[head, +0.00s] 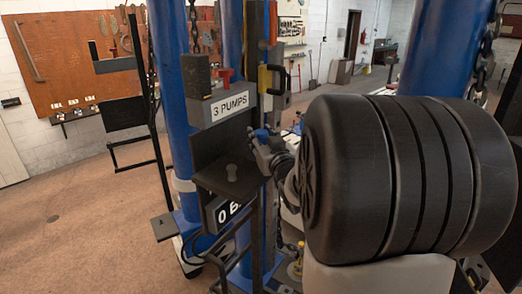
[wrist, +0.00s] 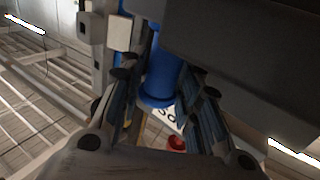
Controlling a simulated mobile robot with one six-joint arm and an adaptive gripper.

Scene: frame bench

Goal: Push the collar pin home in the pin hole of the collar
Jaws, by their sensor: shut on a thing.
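A small bit of blue, probably the same pin (head: 262,133), shows at the fingertips in the head view. I cannot make out the collar or its pin hole; the bracket and my fingers may hide them.
The "3 PUMPS" sign (head: 229,105) is on a grey box above the dark bracket. Blue columns (head: 172,90) stand close by. A dark block (wrist: 245,50) fills the wrist view's upper right. Open floor (head: 80,220) lies left.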

